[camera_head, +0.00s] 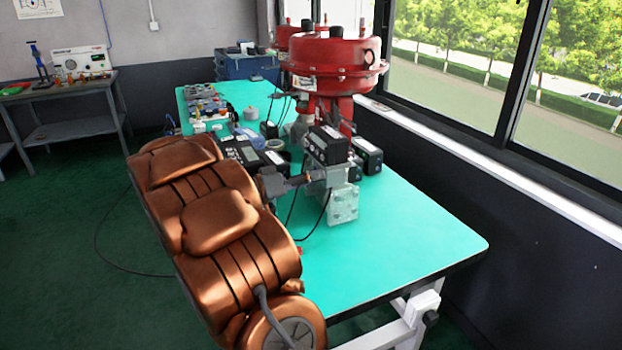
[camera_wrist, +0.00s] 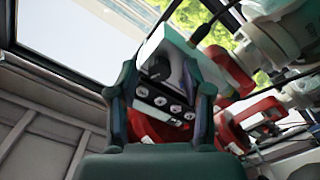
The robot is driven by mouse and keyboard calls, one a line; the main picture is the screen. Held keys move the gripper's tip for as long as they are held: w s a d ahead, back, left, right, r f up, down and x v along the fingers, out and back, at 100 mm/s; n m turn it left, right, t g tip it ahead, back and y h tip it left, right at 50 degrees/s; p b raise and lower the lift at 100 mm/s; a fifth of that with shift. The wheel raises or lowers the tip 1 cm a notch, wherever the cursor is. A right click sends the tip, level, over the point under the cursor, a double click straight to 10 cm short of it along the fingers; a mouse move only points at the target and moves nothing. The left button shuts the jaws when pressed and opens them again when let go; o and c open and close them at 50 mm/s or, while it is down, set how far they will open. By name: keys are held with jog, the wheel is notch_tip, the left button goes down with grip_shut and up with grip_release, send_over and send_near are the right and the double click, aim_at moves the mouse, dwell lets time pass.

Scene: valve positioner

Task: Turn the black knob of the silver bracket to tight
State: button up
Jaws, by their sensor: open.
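The silver bracket (camera_head: 343,203) stands upright on the green table, below a black box (camera_head: 326,146). My gripper (camera_head: 300,182) reaches in from the left, close to the bracket's side. In the wrist view my gripper (camera_wrist: 158,90) is open, with a dark finger on each side. Between and beyond the fingers is a dark round shape that looks like the black knob (camera_wrist: 158,68), against the pale bracket plate (camera_wrist: 168,43). I cannot tell whether the fingers touch it. The knob is hidden in the head view, and its turn angle is unclear.
A red valve actuator (camera_head: 330,65) stands behind the bracket. Dark boxes and small parts crowd the table (camera_head: 400,235) behind and left of it; its near right part is clear. Cables hang near the bracket. A windowed wall runs along the right.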

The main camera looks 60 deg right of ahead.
grip_shut()
dwell(0.4)
jog(key=shift+f+m, duration=0.1)
jog(key=shift+m, duration=0.2)
jog(key=shift+m+b, duration=0.75)
jog(key=shift+m, duration=0.55)
